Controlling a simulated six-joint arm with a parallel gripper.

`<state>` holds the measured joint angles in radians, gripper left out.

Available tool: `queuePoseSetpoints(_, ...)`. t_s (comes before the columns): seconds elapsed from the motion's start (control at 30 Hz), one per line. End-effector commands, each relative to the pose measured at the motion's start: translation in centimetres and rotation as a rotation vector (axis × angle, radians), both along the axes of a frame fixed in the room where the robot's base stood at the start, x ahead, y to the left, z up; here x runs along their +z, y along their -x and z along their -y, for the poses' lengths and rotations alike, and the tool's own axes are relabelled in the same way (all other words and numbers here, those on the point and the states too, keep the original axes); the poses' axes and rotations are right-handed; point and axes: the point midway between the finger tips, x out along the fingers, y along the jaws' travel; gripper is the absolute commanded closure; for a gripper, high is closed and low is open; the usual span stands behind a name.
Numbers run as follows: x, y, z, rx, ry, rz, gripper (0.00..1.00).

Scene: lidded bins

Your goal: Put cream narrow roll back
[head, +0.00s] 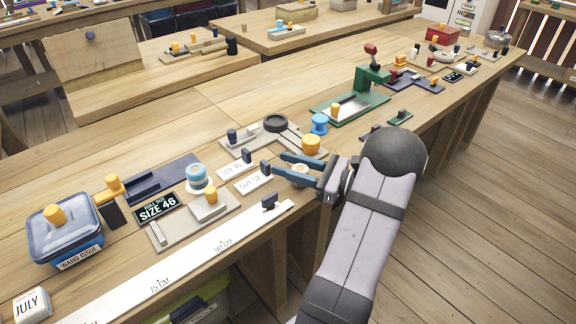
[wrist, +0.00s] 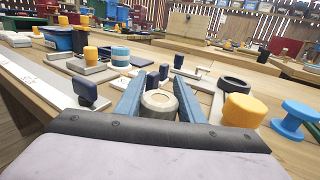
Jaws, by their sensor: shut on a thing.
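My gripper (head: 287,165) is shut on the cream narrow roll (wrist: 159,103), which sits upright between the two blue fingers in the wrist view. In the head view the roll (head: 301,171) shows partly between the fingers, near the bench's front edge. The fingers point left, toward the small white size cards (head: 252,181). A dark sign reading "SIZE 46" (head: 158,207) lies farther left. A blue bin (head: 66,238) labelled "WARD ISSUE" stands at far left, with a lid and yellow knob on top.
A blue-and-white roll (head: 196,177) stands behind a beige block fixture. A blue spool (head: 320,123) and a yellow knob (head: 311,144) are close beside my gripper. A long white ruler (head: 190,262) lies along the front edge.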

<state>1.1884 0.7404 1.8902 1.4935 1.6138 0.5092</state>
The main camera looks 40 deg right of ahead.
Motion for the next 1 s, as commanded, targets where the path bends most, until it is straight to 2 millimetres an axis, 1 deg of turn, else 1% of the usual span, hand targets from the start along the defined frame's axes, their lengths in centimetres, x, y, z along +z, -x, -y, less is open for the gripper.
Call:
queuePoseSetpoints(0.27,-0.3,0.0,0.0,0.0,0.0,0.0,0.91)
queuePoseSetpoints(0.3,-0.2,0.0,0.0,0.0,0.0,0.0,0.58)
queuePoseSetpoints(0.33,-0.2,0.0,0.0,0.0,0.0,0.0,0.51)
queuePoseSetpoints(0.37,-0.2,0.0,0.0,0.0,0.0,0.0,0.46)
queuePoseSetpoints(0.77,0.1,0.1,0.0,-0.001,0.001,0.0,0.46)
queuePoseSetpoints(0.87,0.0,0.8,0.5,-0.002,0.0,-0.001,0.46)
queuePoseSetpoints(1.0,0.0,2.5,1.4,-0.004,0.0,0.0,0.46)
